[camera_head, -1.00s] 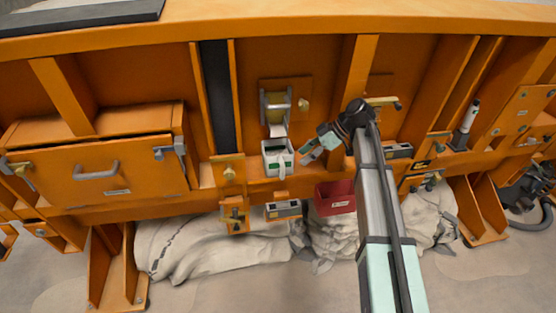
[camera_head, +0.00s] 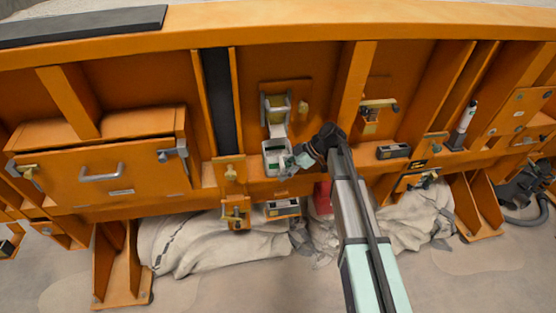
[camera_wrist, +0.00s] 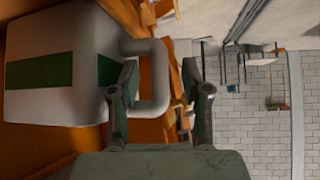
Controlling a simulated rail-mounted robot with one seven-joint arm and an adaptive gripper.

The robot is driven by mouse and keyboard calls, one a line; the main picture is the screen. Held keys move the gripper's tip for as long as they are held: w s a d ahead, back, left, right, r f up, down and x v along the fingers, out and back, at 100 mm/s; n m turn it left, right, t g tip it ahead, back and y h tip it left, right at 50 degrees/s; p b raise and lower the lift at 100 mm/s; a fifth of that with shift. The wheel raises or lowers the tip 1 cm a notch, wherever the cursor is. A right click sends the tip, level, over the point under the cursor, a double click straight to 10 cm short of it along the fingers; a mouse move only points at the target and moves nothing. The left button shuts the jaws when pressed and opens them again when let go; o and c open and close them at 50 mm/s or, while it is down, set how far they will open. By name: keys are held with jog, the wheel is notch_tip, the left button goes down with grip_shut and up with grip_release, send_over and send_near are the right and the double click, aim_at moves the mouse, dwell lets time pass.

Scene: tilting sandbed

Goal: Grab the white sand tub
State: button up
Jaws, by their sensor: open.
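The white sand tub (camera_head: 275,160) sits on the orange ledge below a roller bracket in the head view. In the wrist view the tub (camera_wrist: 60,35) fills the left side, pale with a dark green band. Its loop handle (camera_wrist: 158,100) sticks out toward the right. My gripper (camera_head: 296,160) is at the tub's right side. In the wrist view my gripper (camera_wrist: 158,68) is open, with one finger on each side of the handle's outer bar. The left finger overlaps the tub's side in the picture; I cannot tell whether it touches.
A red bin (camera_head: 322,198) is partly hidden behind my arm. A grey-topped box (camera_head: 282,209) hangs below the ledge. A dark box (camera_head: 393,151) and a white-and-black bottle-like tool (camera_head: 465,125) stand right. An orange drawer (camera_head: 90,165) is left. Pale sacks (camera_head: 215,240) lie underneath.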

grip_shut()
jog(key=shift+r, duration=0.1)
dwell(0.3)
